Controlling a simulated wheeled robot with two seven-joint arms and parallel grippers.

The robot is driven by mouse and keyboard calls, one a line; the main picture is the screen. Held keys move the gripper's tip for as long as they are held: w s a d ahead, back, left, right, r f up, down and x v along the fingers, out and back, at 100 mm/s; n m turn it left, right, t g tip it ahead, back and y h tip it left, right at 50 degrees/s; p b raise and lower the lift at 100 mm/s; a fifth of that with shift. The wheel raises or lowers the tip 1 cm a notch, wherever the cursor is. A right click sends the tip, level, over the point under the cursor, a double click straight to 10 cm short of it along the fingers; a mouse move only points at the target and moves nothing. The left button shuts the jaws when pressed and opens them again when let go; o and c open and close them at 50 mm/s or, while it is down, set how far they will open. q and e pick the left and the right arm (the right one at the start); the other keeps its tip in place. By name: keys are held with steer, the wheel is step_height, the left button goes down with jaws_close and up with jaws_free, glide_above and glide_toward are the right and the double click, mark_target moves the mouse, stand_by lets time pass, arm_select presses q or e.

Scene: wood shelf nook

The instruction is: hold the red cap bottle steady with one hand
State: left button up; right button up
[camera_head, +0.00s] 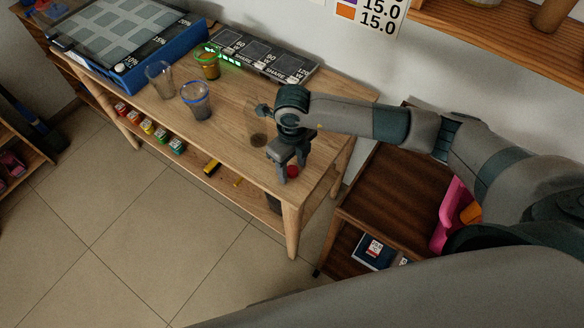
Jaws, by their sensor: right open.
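My right gripper (286,172) points down over the near right end of the wooden table (228,137), and its fingers are apart. A small red cap (293,171) shows right beside the fingers, at the right one. The bottle body under the cap is mostly hidden by the gripper, so I cannot tell whether the fingers are around it or beside it. My left gripper is not in view.
A blue-edged board (130,40) lies at far left. A brown shelf unit (385,205) stands right.

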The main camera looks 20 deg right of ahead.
steer(key=shift+c, duration=0.3)
steer(key=c, duration=1)
steer(key=shift+c, duration=0.2)
steer(key=shift+r, duration=0.15)
